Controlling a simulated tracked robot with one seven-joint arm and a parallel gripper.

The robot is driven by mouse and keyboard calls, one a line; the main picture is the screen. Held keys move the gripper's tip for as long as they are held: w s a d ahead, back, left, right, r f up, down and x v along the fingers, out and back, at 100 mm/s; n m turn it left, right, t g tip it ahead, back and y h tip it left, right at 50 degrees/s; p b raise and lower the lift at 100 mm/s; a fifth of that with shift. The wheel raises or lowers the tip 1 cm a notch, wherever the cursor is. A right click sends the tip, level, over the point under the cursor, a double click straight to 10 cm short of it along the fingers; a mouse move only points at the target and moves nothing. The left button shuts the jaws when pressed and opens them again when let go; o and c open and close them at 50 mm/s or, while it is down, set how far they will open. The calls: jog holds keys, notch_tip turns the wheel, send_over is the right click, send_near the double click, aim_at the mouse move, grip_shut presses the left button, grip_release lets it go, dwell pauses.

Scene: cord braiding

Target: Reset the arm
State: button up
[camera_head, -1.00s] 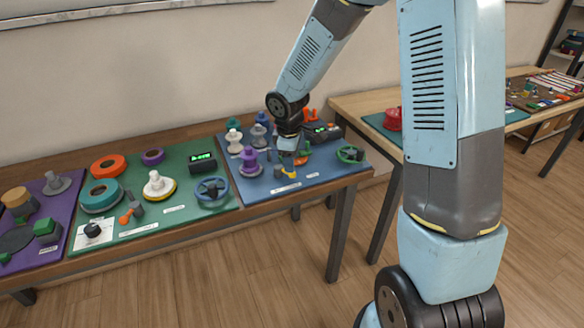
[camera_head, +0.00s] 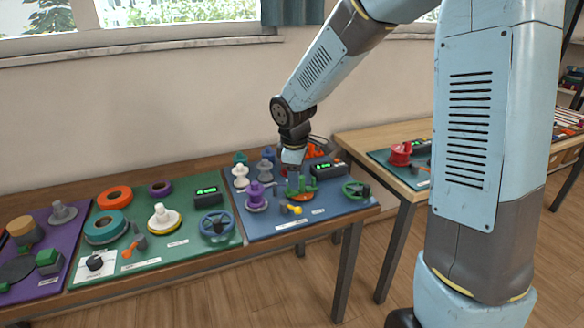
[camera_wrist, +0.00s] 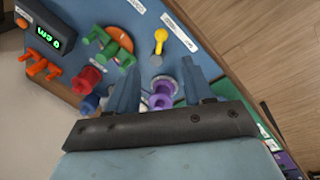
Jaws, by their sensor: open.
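My arm reaches from the right over the blue mat (camera_head: 330,212) of the braiding table. In the head view my gripper (camera_head: 292,172) hangs above the mat's back middle, behind the green piece on an orange disc (camera_head: 300,188); its fingertips are hard to make out. In the wrist view my gripper (camera_wrist: 160,72) has its two blue-grey fingers wide apart with nothing held between them. Beyond the fingers lie a purple spool (camera_wrist: 162,97) and a yellow-handled lever (camera_wrist: 160,40). The green piece (camera_wrist: 108,45) shows left of them.
A green handwheel (camera_head: 356,190) is at the mat's right. The green mat (camera_head: 140,257) and purple mat (camera_head: 45,282) hold several pieces. A second table (camera_head: 425,195) stands right.

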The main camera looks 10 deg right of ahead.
jog(key=s+d+r+m+t, duration=0.2)
jog(key=s+d+r+m, duration=0.4)
jog(key=s+d+r, duration=0.45)
jog(key=s+d+r+m, duration=0.2)
jog(key=s+r+m, duration=0.1)
jog(key=s, duration=0.4)
jog(key=s+d+r+m+t, duration=0.1)
jog(key=s+d+r+m, duration=0.1)
jog(key=s+r+m, duration=0.2)
jog(key=s, duration=0.3)
jog(key=shift+s+r+m+t+y, duration=0.15)
jog(key=shift+s+m+t+y, duration=0.15)
jog(key=shift+s+m+y, duration=0.1)
